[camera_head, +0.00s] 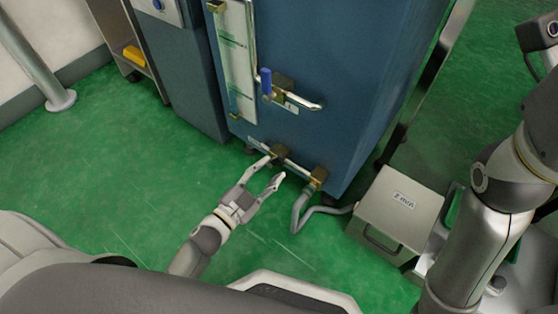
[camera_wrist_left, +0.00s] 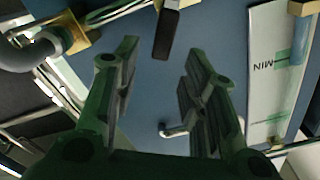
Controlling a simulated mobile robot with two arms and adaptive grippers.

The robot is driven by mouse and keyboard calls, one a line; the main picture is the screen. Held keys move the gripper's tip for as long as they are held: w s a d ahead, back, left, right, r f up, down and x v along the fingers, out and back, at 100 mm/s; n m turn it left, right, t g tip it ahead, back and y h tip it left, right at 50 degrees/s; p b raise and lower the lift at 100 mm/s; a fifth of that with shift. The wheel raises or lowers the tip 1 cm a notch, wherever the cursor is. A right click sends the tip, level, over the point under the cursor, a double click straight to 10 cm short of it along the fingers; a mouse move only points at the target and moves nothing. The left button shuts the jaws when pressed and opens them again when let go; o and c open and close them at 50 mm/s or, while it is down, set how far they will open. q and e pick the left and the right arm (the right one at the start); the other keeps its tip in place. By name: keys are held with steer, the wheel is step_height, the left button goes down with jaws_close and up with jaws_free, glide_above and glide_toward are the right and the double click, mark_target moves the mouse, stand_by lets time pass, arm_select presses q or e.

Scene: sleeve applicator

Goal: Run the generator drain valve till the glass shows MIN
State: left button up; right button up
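The generator is a blue cabinet (camera_head: 350,90) in the middle of the head view. The drain valve (camera_head: 281,152), with brass fittings, is low on its front. In the wrist view a dark valve handle (camera_wrist_left: 167,32) lies just beyond the fingertips. My left gripper (camera_head: 275,167) is open at the drain valve; in the wrist view its spread fingers (camera_wrist_left: 162,58) hold nothing. I cannot tell whether they touch the valve. The level glass plate (camera_head: 238,65) is on the cabinet front. It reads MIN, upside down, in the wrist view (camera_wrist_left: 268,85); the liquid level is unclear.
A blue-handled tap (camera_head: 266,82) with a metal spout sits above the drain valve. A grey hose (camera_head: 298,215) hangs from the right brass fitting (camera_head: 318,178). A grey box (camera_head: 390,225) labelled "2 min" stands to the right. Green floor (camera_head: 130,190) is clear to the left.

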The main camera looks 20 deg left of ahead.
mark_target(278, 161)
arm_select(q)
steer(key=b+x, duration=0.1)
steer(key=x, duration=0.4)
steer(key=shift+w+d, duration=0.1)
steer(key=shift+w, duration=0.2)
jaws_close()
